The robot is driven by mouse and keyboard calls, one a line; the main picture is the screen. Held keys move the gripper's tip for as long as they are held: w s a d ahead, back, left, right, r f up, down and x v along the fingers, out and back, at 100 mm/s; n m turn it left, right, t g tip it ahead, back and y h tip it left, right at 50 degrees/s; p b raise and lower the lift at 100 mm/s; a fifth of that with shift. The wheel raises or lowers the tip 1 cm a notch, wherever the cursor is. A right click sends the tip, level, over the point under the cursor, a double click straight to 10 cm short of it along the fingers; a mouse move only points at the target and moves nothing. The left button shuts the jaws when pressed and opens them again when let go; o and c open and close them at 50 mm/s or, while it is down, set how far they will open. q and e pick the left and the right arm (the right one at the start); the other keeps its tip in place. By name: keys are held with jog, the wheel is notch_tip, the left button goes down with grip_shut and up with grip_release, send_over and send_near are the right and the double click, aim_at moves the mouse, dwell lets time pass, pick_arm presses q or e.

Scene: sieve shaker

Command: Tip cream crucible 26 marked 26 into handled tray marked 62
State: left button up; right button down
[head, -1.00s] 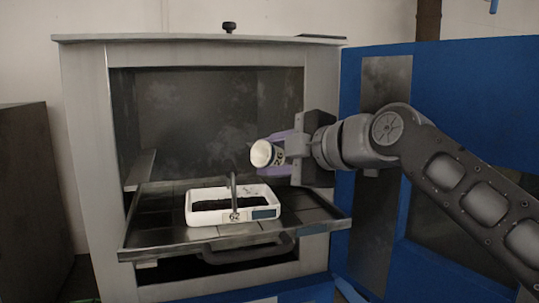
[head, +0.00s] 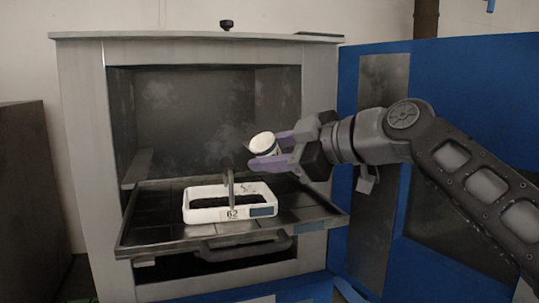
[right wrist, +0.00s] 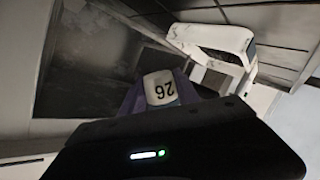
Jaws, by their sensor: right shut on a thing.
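The cream crucible (head: 263,144) marked 26 is held tilted in the purple fingers of my right gripper (head: 276,150), above and to the right of the tray. In the right wrist view the crucible (right wrist: 160,87) shows its 26 between the fingers. The white handled tray (head: 205,216) marked 62 sits on the pulled-out shelf, with dark material inside and a dark handle (head: 229,190) arching over its middle. The tray (right wrist: 210,38) also shows in the right wrist view. The crucible's inside is hidden from me. My left gripper is not in view.
The dark sliding shelf (head: 150,234) juts from the open grey cabinet (head: 80,130), with a handle bar (head: 245,248) at its front. A blue door or panel (head: 470,90) stands at the right. The shelf around the tray is clear.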

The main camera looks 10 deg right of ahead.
jog(key=shift+a+f+m+y+b, duration=0.15)
jog(key=shift+m+y+b, duration=0.35)
jog(key=shift+m, duration=0.6)
jog(key=shift+s+r, duration=0.1)
jog(key=shift+r, duration=0.1)
jog(key=shift+a+m+y, duration=0.2)
jog(key=shift+m+y, duration=0.2)
jog(key=shift+m, duration=0.5)
jog(key=shift+s+a+r+m+y+b, duration=0.1)
jog(key=shift+m+y+b, duration=0.1)
jog(key=shift+m, duration=0.25)
jog(key=shift+s+a+r+m+y+b, duration=0.1)
jog(key=shift+m+y, duration=0.1)
jog(key=shift+m, duration=0.25)
jog(key=shift+r+p, duration=0.7)
jog(key=shift+p, duration=0.3)
jog(key=shift+f, duration=0.15)
